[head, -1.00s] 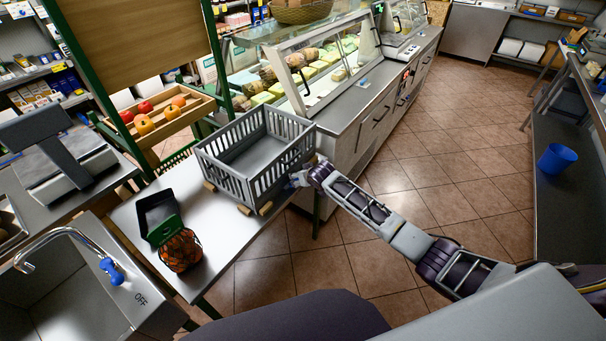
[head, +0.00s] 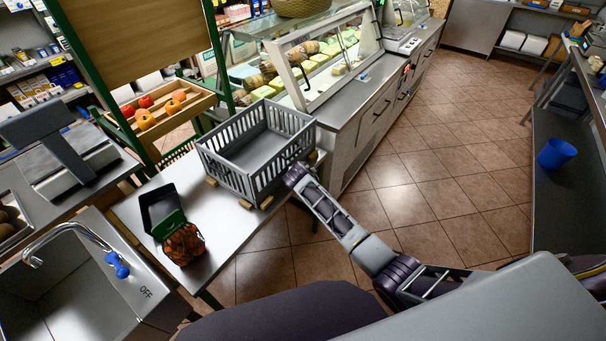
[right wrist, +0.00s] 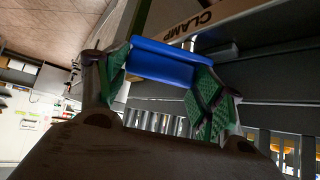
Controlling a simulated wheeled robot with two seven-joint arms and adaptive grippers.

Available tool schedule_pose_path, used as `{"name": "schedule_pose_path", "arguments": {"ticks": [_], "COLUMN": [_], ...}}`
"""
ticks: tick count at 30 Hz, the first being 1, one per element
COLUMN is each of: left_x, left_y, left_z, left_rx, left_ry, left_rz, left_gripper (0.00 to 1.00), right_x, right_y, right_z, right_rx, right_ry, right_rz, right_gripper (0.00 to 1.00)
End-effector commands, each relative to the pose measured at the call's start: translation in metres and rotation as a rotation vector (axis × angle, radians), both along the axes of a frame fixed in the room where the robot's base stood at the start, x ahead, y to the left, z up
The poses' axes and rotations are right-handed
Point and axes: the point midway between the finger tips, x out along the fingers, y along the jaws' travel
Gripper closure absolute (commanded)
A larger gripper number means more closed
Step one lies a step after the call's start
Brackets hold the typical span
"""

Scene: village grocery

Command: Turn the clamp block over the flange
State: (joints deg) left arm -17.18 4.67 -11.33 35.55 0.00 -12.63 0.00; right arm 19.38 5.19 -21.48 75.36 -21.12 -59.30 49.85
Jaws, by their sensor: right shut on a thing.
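My right gripper (right wrist: 165,75) is shut on a blue block (right wrist: 160,62) in the right wrist view, with a green pad on each side of it. The block lies close under a board edge with a plate (right wrist: 225,12) lettered CLAMP. I take the blue block to be the clamp block. I cannot make out the flange. My left gripper is not in view.
The crate stands on small wooden blocks on the table (head: 135,212). A black container with a net of oranges (head: 184,244) is on the same table. A sink with a blue tap handle (head: 117,265) is at the left. The tiled floor to the right is clear.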

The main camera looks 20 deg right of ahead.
Motion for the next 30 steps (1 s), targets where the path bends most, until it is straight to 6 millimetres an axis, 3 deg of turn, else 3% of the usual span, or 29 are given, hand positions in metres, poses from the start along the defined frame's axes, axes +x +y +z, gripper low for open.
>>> {"name": "schedule_pose_path", "arguments": {"ticks": [10,19,30], "left_x": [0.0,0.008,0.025], "left_y": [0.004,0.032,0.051], "left_z": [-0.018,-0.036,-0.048], "left_rx": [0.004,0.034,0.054], "left_ry": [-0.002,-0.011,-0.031], "left_rz": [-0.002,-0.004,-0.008], "left_gripper": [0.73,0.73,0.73], "right_x": [-0.003,-0.005,-0.007], "right_y": [0.007,0.01,0.012], "right_z": [-0.002,-0.003,-0.001], "right_rx": [0.003,0.002,-0.001], "right_ry": [-0.001,-0.001,0.0], "right_rz": [-0.211,-0.394,-0.524], "right_gripper": [0.56,0.56,0.56]}}
